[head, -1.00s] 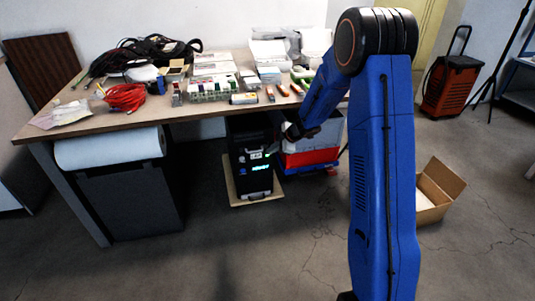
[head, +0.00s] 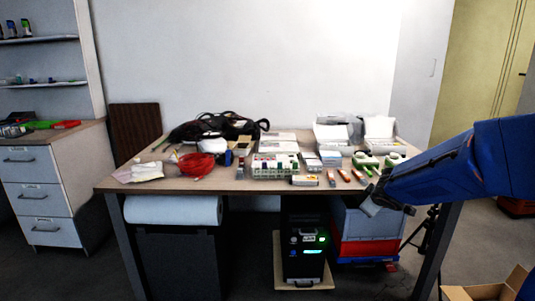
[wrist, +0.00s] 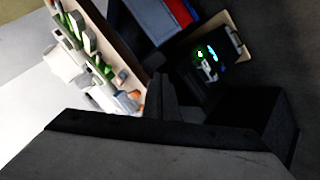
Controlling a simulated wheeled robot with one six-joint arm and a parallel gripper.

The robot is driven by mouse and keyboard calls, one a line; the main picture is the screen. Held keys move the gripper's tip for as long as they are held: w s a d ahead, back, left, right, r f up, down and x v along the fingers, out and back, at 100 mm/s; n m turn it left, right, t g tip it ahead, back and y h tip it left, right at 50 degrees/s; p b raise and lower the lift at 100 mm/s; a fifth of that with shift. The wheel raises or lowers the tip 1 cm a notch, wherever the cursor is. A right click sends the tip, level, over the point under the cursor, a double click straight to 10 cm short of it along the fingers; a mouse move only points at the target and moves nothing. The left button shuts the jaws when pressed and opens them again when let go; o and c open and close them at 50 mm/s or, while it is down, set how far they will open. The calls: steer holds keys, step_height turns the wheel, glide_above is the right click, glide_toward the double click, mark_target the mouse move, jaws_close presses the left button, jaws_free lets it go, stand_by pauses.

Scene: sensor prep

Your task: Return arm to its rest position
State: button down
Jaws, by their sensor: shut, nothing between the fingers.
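My blue arm (head: 430,170) reaches in from the right of the head view. Its dark gripper (head: 372,202) is near the table's front edge, at the right. In the wrist view my gripper (wrist: 160,92) shows as dark fingers close together, with nothing seen between them. The wooden table (head: 225,185) lies behind and left of the gripper in the head view. The gripper looks free of the things on the table, though its exact distance from the edge is hard to tell.
Green-handled tools (head: 365,159), a red cable coil (head: 196,165), black cables (head: 225,126) and white boxes (head: 380,132) crowd the table. Under it stand a black unit with lit displays (head: 305,255) and a red and grey crate (head: 362,248). A cardboard box (head: 485,290) sits on the floor at right.

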steer(key=s+d+r+m+g+h, duration=0.1)
steer(key=s+r+m, duration=0.15)
steer(key=s, duration=0.65)
steer(key=s+d+r+m+g, duration=0.1)
steer(key=s+m, duration=0.2)
steer(key=s, duration=0.6)
steer(key=s+a+f+m+g+y, duration=0.1)
steer(key=s+a, duration=0.3)
steer(key=s, duration=0.7)
steer(key=s+a+f+m+g+y, duration=0.1)
steer(key=s+a+f+g+y, duration=0.1)
steer(key=s, duration=0.9)
steer(key=a+f, duration=0.1)
steer(key=a, duration=0.1)
steer(key=shift+s+a+m, duration=0.3)
steer(key=shift+s+m, duration=0.05)
